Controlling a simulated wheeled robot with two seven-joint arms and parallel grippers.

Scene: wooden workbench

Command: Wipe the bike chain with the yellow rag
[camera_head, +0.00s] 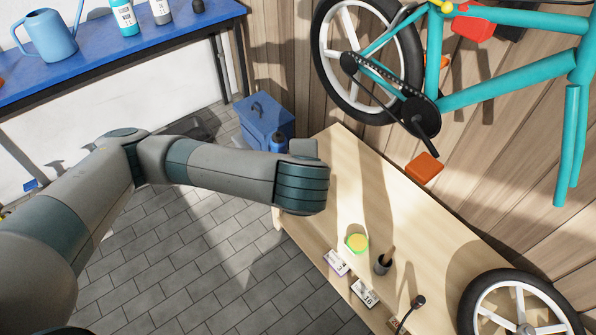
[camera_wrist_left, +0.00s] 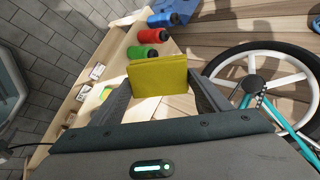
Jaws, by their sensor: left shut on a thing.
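The yellow rag (camera_wrist_left: 160,78) is a flat folded cloth held upright between the two fingers of my left gripper (camera_wrist_left: 160,96), which is shut on it. In the head view my left forearm reaches in from the left over the bench, and its end hides the gripper and rag. The bike (camera_head: 505,90) is turquoise and hangs at upper right against the wooden wall. Its dark chain (camera_head: 378,75) runs between the rear hub and the crank. In the wrist view the bike's wheel (camera_wrist_left: 300,70) is to the right of the rag, apart from it. My right gripper is not in view.
A loose wheel (camera_head: 520,305) lies at lower right. Red (camera_wrist_left: 155,36), green and blue cylinders stand beyond the rag.

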